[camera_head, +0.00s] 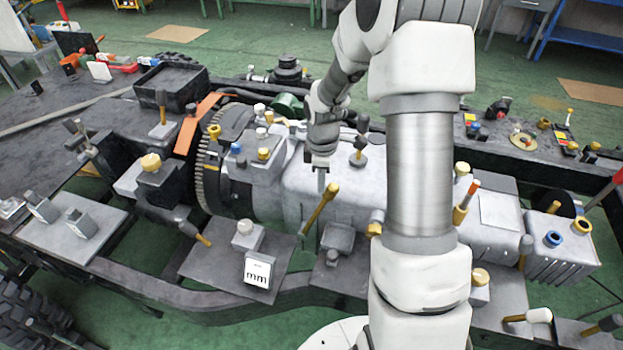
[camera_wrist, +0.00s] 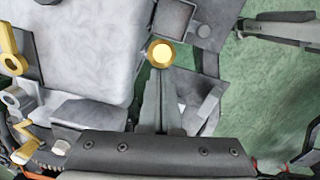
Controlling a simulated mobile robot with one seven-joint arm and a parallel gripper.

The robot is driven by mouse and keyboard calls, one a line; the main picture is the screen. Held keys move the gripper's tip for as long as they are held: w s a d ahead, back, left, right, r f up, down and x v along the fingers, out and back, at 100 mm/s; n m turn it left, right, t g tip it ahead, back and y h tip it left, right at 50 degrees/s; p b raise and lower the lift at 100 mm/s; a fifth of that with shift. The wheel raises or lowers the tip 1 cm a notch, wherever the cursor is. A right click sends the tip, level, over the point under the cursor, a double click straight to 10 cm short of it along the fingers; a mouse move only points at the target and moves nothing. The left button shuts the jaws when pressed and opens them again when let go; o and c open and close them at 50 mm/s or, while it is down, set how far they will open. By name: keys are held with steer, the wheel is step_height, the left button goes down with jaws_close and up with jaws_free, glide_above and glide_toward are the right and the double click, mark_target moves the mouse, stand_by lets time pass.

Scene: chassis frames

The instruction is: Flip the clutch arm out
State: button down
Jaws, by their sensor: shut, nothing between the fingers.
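A yellow lever (camera_head: 319,208) with a round knob on its upper end slants up from the near side of the grey gearbox housing (camera_head: 305,190). It is the lever closest to my gripper and may be the clutch arm; no label confirms this. My gripper (camera_head: 321,188) points down just left of the knob, above the housing's near edge. Its fingers are together and empty. In the wrist view, a round yellow knob (camera_wrist: 161,53) shows just beyond the fingertips (camera_wrist: 159,82). I cannot tell whether they touch it. My arm hides part of the housing's right side.
A toothed flywheel ring (camera_head: 208,170) stands left of the housing. A white block marked "mm" (camera_head: 258,272) sits on a plate in front. Other yellow-ended levers and knobs crowd the frame, including one at the right (camera_head: 463,205). Green floor is open behind.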

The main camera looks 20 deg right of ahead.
mark_target(336, 191)
steer(key=shift+s+d+f, duration=0.2)
steer(key=shift+s+d, duration=0.2)
steer(key=shift+d, duration=0.15)
steer(key=shift+s+d+f, duration=0.15)
steer(key=shift+s+d, duration=0.25)
steer(key=shift+d, duration=0.1)
steer(key=shift+s+d+f, duration=0.25)
steer(key=shift+s+d, duration=0.1)
steer(key=shift+s, duration=0.15)
steer(key=w+a+r+p, duration=0.1)
steer(key=a+r, duration=0.2)
steer(key=r, duration=0.9)
steer(key=shift+w, duration=0.15)
steer(key=shift+a+r, duration=0.15)
